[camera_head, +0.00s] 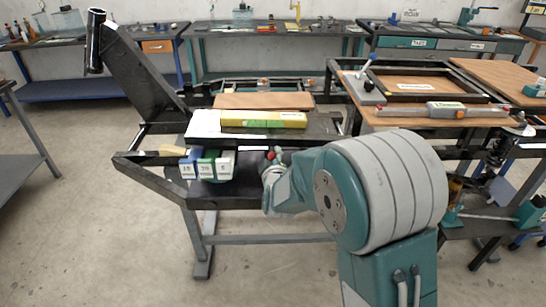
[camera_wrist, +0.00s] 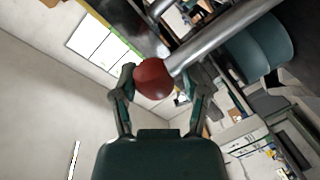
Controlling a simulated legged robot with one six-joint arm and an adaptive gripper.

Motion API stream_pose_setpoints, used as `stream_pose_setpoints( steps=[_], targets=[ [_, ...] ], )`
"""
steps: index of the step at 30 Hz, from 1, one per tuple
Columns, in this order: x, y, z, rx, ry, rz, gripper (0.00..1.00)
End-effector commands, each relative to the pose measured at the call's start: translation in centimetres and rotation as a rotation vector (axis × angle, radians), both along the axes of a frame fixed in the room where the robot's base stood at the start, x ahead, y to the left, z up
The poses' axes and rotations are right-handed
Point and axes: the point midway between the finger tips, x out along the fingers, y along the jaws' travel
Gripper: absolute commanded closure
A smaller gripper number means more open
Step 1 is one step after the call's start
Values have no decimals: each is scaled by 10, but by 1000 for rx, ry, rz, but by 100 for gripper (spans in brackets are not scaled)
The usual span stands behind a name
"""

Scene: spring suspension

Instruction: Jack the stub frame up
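The stub frame appears to be the dark steel frame (camera_head: 150,85) at left centre in the head view, with a tilted arm and an upright tube at its end. A metal lever (camera_wrist: 225,35) with a red ball knob (camera_wrist: 153,78) runs to the upper right in the wrist view. My gripper (camera_wrist: 165,75) is open, with its fingers either side of the knob. The knob is close to the left finger, with a gap to the right finger. In the head view the red knob (camera_head: 279,151) shows at my gripper (camera_head: 272,158). The jack's body is mostly hidden.
Numbered blue, green and white blocks (camera_head: 207,167) sit at the frame's front, left of my gripper. A yellow-green bar (camera_head: 263,119) lies on a plate above. A wooden-topped bench (camera_head: 425,120) with tools stands right. Open floor lies front left.

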Motion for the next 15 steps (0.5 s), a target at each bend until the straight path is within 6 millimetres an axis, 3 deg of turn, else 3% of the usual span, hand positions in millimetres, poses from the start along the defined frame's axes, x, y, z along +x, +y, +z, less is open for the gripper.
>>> stream_pose_setpoints(
  steps=[1, 15],
  targets=[
    [-2, 0, -7, -3, 16, 2, 16],
    [-8, -1, 1, 3, 2, -1, 16]
  ],
)
